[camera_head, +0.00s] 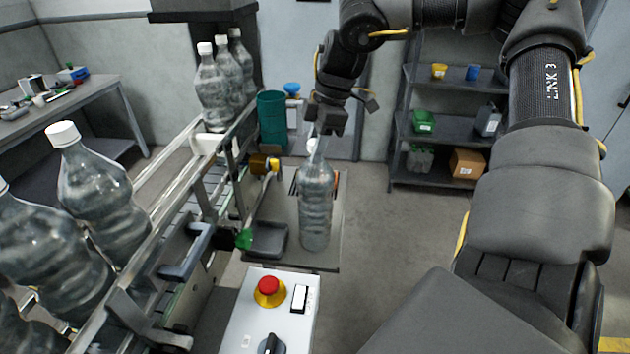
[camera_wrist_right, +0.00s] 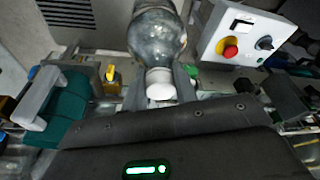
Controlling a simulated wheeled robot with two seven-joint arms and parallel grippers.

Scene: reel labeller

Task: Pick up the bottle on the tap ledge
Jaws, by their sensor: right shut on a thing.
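A clear ribbed plastic bottle (camera_head: 316,205) stands upright over the grey tap ledge (camera_head: 332,232), right of the conveyor. My right gripper (camera_head: 316,143) comes down from above and is shut on the bottle's neck. In the right wrist view the fingers (camera_wrist_right: 160,88) lie on both sides of the neck, by the white cap (camera_wrist_right: 160,84), with the bottle's body (camera_wrist_right: 157,35) beyond. I cannot tell whether the bottle's base touches the ledge. My left gripper is not in view.
Several capped bottles (camera_head: 98,185) stand along the conveyor rail (camera_head: 165,235) at left. A control box (camera_head: 262,318) with a red button (camera_head: 268,285) is in front. A dark tray (camera_head: 268,240) and green cylinder (camera_head: 272,120) are close by. Shelves (camera_head: 440,140) stand behind; floor right of the ledge is clear.

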